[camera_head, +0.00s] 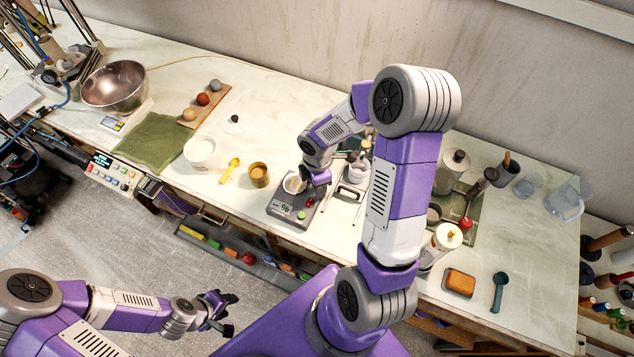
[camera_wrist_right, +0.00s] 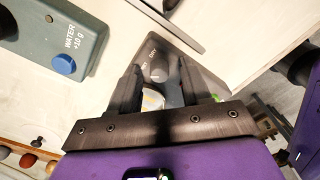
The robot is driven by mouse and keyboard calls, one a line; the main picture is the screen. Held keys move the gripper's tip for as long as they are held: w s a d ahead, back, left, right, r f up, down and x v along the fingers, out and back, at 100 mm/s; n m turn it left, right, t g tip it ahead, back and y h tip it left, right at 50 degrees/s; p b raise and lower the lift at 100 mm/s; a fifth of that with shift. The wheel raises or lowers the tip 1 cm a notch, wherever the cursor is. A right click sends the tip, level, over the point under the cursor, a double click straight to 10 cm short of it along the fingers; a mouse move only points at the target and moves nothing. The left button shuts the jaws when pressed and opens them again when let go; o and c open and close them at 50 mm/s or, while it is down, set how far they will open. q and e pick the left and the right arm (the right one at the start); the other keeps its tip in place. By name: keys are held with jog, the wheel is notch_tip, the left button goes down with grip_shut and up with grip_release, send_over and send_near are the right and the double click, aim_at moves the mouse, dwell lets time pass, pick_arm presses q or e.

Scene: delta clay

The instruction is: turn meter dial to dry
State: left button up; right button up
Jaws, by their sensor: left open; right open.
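The grey meter (camera_head: 284,213) stands near the table's front edge, with a lit display and red and green buttons. My right gripper (camera_head: 318,184) is over its back right part and hides the dial in the head view. In the right wrist view the dark grey dial (camera_wrist_right: 159,62) shows between the fingertips of my open right gripper (camera_wrist_right: 160,78). My left gripper (camera_head: 220,308) is open and empty, out in front of the table.
A grey-green box (camera_wrist_right: 60,45) marked WATER +10 g, with a blue button, stands close to the meter. A brass-coloured cup (camera_head: 259,175), a yellow scoop (camera_head: 230,169) and a white bowl (camera_head: 200,151) are to the left. An orange block (camera_head: 460,283) lies right of my arm.

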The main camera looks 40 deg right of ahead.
grip_shut()
jog(key=shift+w+m, duration=0.1)
jog(key=shift+m, duration=0.2)
jog(key=m+b, duration=0.2)
jog(key=m, duration=0.1)
jog(key=m+b, duration=0.2)
jog(key=m, duration=0.1)
jog(key=shift+m, duration=0.3)
jog(key=m+b, duration=0.1)
jog(key=m, duration=0.2)
jog(key=shift+m, duration=0.3)
jog(key=shift+m+b, duration=0.55)
jog(key=shift+m, duration=0.95)
